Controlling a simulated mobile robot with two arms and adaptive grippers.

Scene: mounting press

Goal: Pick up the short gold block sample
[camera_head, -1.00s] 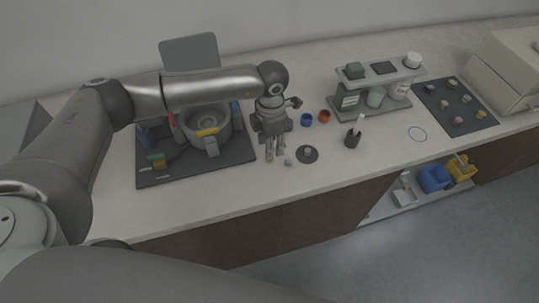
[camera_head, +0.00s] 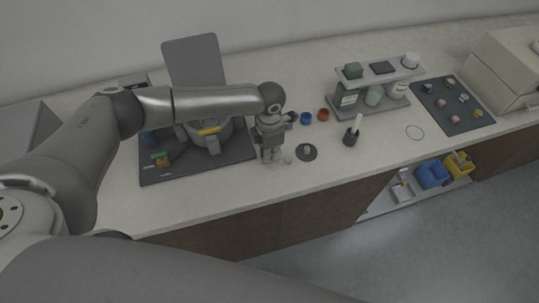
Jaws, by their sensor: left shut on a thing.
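My left gripper (camera_head: 271,158) points down at the counter, in front of the press and just right of the dark mat. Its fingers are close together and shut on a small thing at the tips. I take this to be the short gold block sample, which the fingers hide almost fully. A small pale round piece (camera_head: 288,159) lies close to the right of the fingers. My right gripper is not in view.
The press (camera_head: 213,137) stands on a dark mat (camera_head: 190,172) to the left. A dark disc with a knob (camera_head: 306,152), a blue cup (camera_head: 306,118), a red cup (camera_head: 323,115) and a dark holder (camera_head: 350,138) stand right of the gripper. The front counter (camera_head: 230,190) is clear.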

